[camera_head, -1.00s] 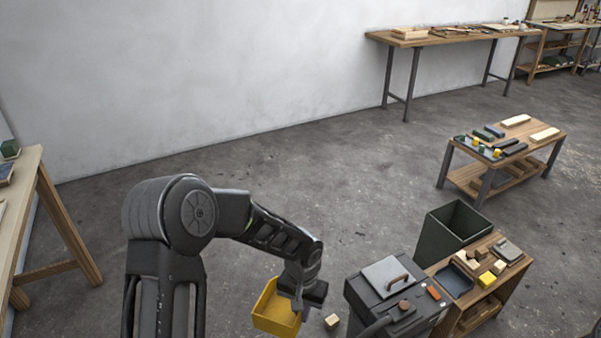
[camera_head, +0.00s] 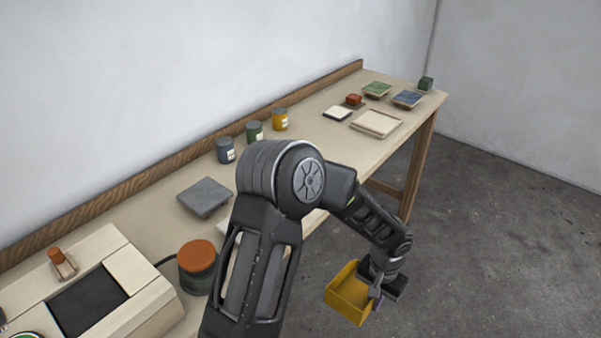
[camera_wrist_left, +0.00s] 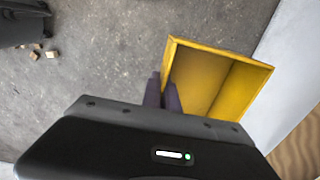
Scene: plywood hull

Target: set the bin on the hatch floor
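The yellow bin (camera_head: 343,294) hangs from my left gripper (camera_head: 376,290), over the concrete floor in front of the workbench. My left gripper is shut on one wall of the bin. In the left wrist view the bin (camera_wrist_left: 236,88) is open and looks empty, with the gripper fingers (camera_wrist_left: 163,94) at its left wall. At the lower left of the head view, a cream frame with a dark square panel (camera_head: 88,300) sits on the bench. I cannot tell whether this is the hatch floor. My right gripper is not in view.
The long workbench (camera_head: 335,140) runs along the wall. It holds several cans (camera_head: 254,132), a grey plate (camera_head: 205,196), an orange-lidded jar (camera_head: 197,266) and small trays (camera_head: 376,123) at its far end. The concrete floor at right (camera_head: 480,230) is clear.

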